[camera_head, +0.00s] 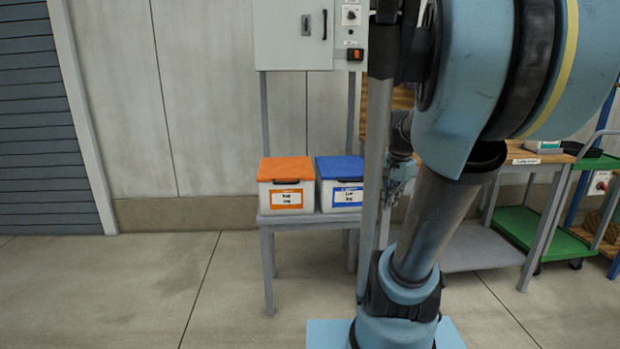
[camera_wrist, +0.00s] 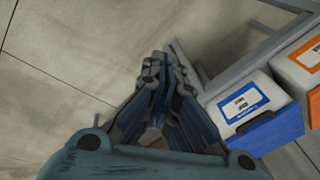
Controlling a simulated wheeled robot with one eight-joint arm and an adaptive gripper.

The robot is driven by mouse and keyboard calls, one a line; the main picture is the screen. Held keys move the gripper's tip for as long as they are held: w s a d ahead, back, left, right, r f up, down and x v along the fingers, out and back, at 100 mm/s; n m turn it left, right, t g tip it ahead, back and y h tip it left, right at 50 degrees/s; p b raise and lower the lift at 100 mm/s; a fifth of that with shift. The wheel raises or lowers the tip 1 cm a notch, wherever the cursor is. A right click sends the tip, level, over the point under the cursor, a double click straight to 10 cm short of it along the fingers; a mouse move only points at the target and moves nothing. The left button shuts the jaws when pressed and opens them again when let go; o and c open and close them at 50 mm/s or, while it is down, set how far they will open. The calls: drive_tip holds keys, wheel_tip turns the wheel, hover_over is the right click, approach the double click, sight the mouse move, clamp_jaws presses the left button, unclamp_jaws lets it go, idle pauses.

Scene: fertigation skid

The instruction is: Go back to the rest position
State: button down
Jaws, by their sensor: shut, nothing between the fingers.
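My gripper (camera_wrist: 163,75) points into the wrist view from below, and its fingers meet at the tips with nothing between them. In the head view my gripper (camera_head: 398,180) shows small and partly hidden behind my own blue arm, to the right of the blue-lidded box. In the wrist view the gripper tips are left of the stand's edge and of the boxes. I cannot tell how far apart they are in depth.
A grey stand (camera_head: 308,220) holds an orange-lidded box (camera_head: 286,185) and a blue-lidded box (camera_head: 341,185). A grey cabinet (camera_head: 290,40) hangs above. A wooden-topped bench (camera_head: 525,158) and a green cart (camera_head: 545,235) stand at right. The floor at left is clear.

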drive_tip(key=s+a+f+n, duration=0.5)
drive_tip(key=s+f+n, duration=0.5)
drive_tip(key=s, duration=0.3)
drive_tip(key=shift+n, duration=0.4)
drive_tip(key=shift+s+a, duration=0.1)
